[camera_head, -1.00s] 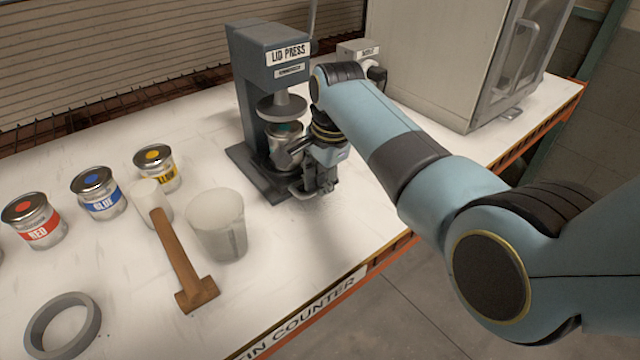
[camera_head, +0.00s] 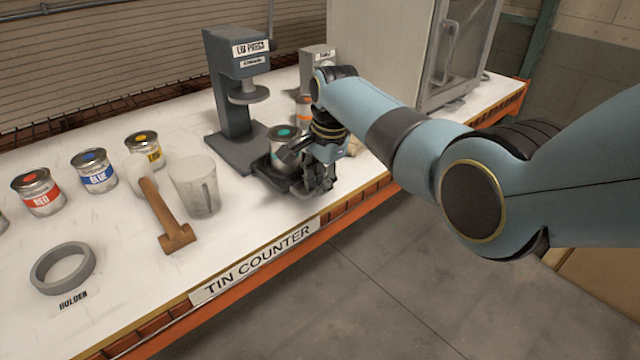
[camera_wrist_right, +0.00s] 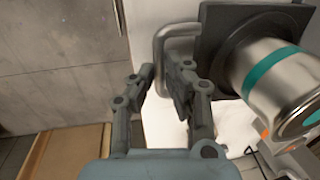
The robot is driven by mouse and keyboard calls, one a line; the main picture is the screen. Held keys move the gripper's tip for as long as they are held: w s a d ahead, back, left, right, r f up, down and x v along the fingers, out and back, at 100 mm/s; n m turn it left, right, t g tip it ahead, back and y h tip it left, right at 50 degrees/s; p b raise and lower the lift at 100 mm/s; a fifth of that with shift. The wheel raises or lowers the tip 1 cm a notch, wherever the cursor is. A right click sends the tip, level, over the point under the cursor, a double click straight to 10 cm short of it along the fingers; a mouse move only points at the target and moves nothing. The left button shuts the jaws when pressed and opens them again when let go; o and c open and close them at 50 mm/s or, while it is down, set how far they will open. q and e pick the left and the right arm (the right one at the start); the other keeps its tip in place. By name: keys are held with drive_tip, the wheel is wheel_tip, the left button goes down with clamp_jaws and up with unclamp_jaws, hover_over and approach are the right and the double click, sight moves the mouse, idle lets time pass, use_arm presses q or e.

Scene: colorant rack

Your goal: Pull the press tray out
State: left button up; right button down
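The press tray (camera_head: 268,172) is a dark plate that sticks out of the front of the lid press (camera_head: 238,100), clear of the press head. A silver tin (camera_head: 279,138) with a teal mark on its lid stands on it. In the right wrist view the tray (camera_wrist_right: 213,30) shows beside the tin (camera_wrist_right: 262,68) with its teal band. My right gripper (camera_wrist_right: 159,75) has its fingers on either side of the tray's metal loop handle (camera_wrist_right: 180,29), closed on its bar. In the head view this gripper (camera_head: 318,182) partly hides the handle. My left gripper is not in view.
Paint jars (camera_head: 95,171), a mallet (camera_head: 165,217), a clear jug (camera_head: 196,186) and a grey ring holder (camera_head: 62,268) stand to the left. A large cabinet (camera_head: 385,55) is at the back right. The counter edge (camera_head: 255,262) lies close in front of the tray.

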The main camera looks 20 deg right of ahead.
drive_tip(key=c, duration=1.6)
unclamp_jaws()
drive_tip(key=shift+c, duration=0.2)
drive_tip(key=shift+o, duration=1)
drive_tip(key=shift+s, duration=0.1)
drive_tip(key=shift+o, duration=0.3)
drive_tip(key=shift+r, duration=0.5)
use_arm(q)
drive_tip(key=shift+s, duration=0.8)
use_arm(e)
wheel_tip(320, 180, up, 11)
drive_tip(key=s, duration=0.2)
drive_tip(key=shift+d, duration=0.4)
drive_tip(key=shift+f, duration=0.1)
